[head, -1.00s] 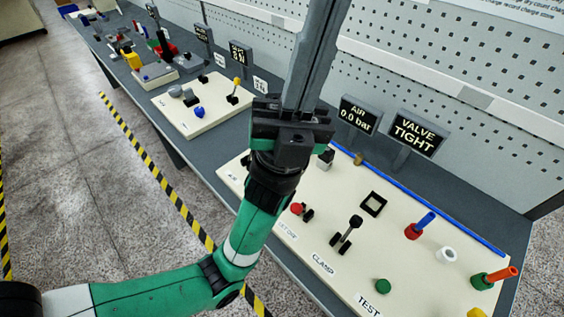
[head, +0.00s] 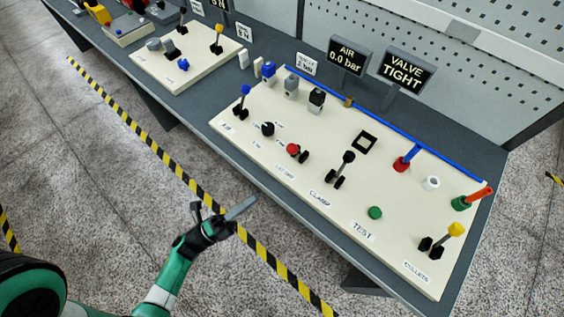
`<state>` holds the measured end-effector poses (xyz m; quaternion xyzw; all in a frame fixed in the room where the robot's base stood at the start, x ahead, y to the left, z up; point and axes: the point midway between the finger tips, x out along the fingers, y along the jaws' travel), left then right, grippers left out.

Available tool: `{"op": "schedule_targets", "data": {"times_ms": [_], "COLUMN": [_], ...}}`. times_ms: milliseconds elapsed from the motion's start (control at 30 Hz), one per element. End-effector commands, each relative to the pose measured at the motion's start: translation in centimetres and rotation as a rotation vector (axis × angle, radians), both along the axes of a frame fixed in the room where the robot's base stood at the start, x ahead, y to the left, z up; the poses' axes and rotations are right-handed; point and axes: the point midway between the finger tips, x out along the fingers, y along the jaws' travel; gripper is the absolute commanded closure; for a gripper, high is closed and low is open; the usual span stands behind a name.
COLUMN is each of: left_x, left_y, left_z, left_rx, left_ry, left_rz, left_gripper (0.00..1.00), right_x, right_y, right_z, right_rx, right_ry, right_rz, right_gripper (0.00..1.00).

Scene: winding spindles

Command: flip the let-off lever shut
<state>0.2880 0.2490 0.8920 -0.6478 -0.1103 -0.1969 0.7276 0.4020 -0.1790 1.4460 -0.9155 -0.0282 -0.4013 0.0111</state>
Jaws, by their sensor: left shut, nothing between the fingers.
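The let-off lever has a red knob (head: 293,149) and a black pivot bracket. It stands on the cream panel (head: 330,232), behind a small label that seems to read LET-OFF. The knob leans to the left, low over the panel, with the bracket to its right. My left gripper (head: 250,203) is shut and empty. It is out in front of the bench, apart from the panel and lower left of the lever. Nothing covers the lever. My right gripper is not in view.
A black-knobbed clamp lever (head: 349,157) stands upright right of the let-off lever. A blue-knobbed lever (head: 244,90) and a black knob (head: 267,129) are on its left. A yellow-knobbed lever (head: 456,229) is far right. Signs (head: 408,70) read VALVE TIGHT and AIR 0.0 bar.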

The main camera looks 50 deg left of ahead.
Motion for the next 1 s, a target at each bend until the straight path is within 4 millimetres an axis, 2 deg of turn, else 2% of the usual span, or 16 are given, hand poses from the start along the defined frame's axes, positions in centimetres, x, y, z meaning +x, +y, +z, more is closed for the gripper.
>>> {"op": "schedule_targets", "data": {"times_ms": [233,367,767,833,1000], "left_x": [0.5,1.8,9.4,10.2,11.5], "left_y": [-0.1,-0.4,-1.7,-0.5,0.6], "left_z": [0.3,1.0,4.5,5.1,5.7], "left_rx": [0.002,0.002,0.002,0.002,0.002], "left_ry": [-0.004,-0.004,-0.005,-0.005,-0.003], "left_rz": [-0.004,-0.008,-0.008,0.001,0.0], "left_gripper": [1.0,1.0,1.0,1.0,1.0], "right_x": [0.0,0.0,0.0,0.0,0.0], "right_y": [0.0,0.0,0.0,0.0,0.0], "right_z": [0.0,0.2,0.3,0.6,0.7], "right_rx": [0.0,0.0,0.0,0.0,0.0], "right_ry": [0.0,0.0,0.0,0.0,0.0], "right_rz": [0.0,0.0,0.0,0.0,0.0], "right_gripper": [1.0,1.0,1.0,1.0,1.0]}}
